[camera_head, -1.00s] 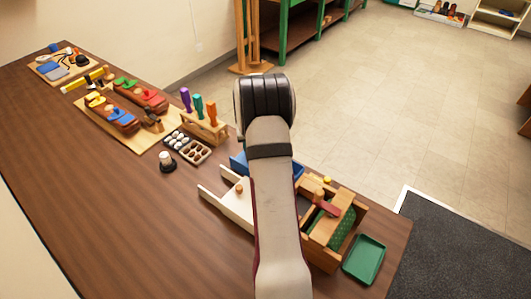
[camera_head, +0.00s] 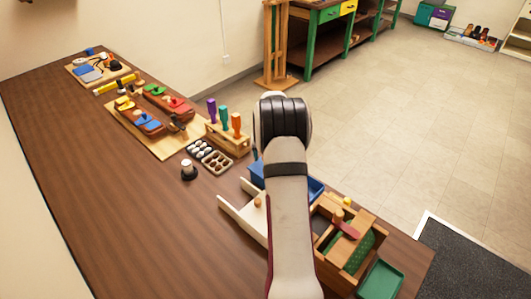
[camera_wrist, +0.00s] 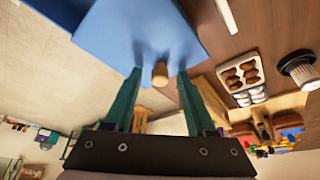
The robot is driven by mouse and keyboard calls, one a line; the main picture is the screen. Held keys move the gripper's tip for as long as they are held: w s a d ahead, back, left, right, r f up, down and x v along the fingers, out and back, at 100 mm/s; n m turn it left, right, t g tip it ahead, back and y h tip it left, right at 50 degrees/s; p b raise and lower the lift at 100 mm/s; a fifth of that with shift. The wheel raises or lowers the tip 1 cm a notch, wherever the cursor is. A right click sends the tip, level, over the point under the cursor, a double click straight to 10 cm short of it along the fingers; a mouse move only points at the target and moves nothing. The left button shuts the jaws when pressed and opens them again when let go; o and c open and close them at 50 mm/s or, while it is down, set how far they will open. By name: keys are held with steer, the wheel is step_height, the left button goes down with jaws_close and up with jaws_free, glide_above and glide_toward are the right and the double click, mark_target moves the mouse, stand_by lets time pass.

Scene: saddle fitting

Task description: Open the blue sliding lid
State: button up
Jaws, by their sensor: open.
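The blue lid (camera_wrist: 150,30) fills the upper part of the wrist view, with a short wooden knob (camera_wrist: 160,74) below it. My gripper (camera_wrist: 160,71) has its two green fingers apart, one on each side of the knob in that view. Gaps show between the knob and both fingers, and I cannot tell how near they are in depth. In the head view a blue part (camera_head: 257,173) shows left of my arm and another blue part (camera_head: 315,188) right of it. My arm hides what lies between, and my gripper is hidden there.
A pale board with rails (camera_head: 234,212) lies left of my arm. A wooden box (camera_head: 367,217) and a green tray (camera_head: 381,281) stand to the right. Egg-like pieces in trays (camera_head: 217,161), a dark-based cup (camera_head: 188,172) and a tool rack (camera_head: 232,142) stand farther back. The front-left tabletop is clear.

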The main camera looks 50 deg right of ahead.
steer(key=v, duration=1.5)
steer(key=shift+r, duration=0.35)
steer(key=shift+a, duration=0.1)
steer(key=s+a+r+n+g+y, duration=0.1)
steer(key=s+a+r+y, duration=0.15)
steer(key=a, duration=0.95)
steer(key=s+a+r+n+y, duration=0.1)
steer(key=s+a, duration=0.3)
steer(key=a, duration=0.9)
steer(key=s+a+f+n+g+y, duration=0.1)
steer(key=s+a+f+g, duration=0.1)
steer(key=s+a, duration=1.1)
steer(key=s+f, duration=0.1)
steer(key=s, duration=0.3)
